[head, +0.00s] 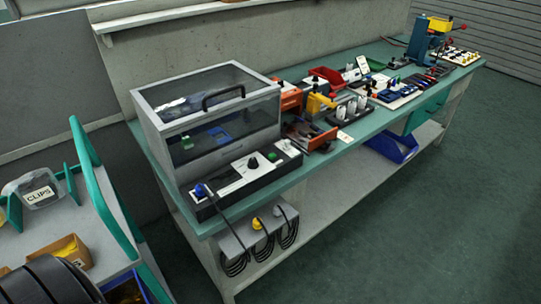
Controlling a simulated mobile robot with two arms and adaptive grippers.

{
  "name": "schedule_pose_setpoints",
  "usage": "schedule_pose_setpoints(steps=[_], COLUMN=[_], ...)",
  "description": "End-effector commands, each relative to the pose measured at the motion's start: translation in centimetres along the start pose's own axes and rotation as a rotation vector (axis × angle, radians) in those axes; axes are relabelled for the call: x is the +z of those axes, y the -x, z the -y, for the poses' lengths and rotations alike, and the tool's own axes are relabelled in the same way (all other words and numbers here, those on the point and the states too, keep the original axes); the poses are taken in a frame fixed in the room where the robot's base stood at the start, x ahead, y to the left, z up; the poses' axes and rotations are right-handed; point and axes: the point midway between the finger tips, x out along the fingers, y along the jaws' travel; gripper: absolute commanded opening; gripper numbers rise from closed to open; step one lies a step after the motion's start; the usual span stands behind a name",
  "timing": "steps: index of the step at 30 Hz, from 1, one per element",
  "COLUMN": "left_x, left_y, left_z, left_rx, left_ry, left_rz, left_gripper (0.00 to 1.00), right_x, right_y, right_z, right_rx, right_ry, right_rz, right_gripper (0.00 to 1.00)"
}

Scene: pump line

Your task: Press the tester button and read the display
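The tester (210,115) is a grey box with clear dark panels and a black handle, at the near left end of the long bench. Its lid looks closed, and a blue item (219,134) shows dimly inside. A control panel (232,180) runs along its front, with a light plate, a black round knob or button (253,162) and a blue plug-like part (201,190) at its left end. I cannot make out a lit display or any reading.
The teal-topped bench (345,130) carries red bins, orange and yellow fixtures, and a blue press (428,38) at the far end. Cables hang from a grey box (255,228) below the tester. A cart with a CLIPS bag (40,192) stands left. The right floor is clear.

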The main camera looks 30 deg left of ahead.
Motion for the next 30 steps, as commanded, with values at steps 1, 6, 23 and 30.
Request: schedule_pose_setpoints(steps=[1,6,23,30], left_x=[0.0,0.01,0.05,0.07], left_y=[0.0,0.0,0.0,0.0], left_z=[-0.01,-0.01,0.0,0.0], left_rx=[0.0,0.0,0.0,0.0], left_ry=[0.0,0.0,0.0,0.0], left_rz=[0.0,0.0,0.001,0.001], left_gripper=[0.49,0.49,0.0,0.0], right_x=[0.01,0.01,0.01,0.02], right_y=[0.0,0.0,0.0,0.0], right_z=[-0.01,-0.01,-0.01,-0.01], right_rx=[0.0,0.0,0.0,0.0], right_ry=[0.0,0.0,0.0,0.0], right_rz=[0.0,0.0,0.0,0.0], right_gripper=[0.4,0.4,0.4,0.4])
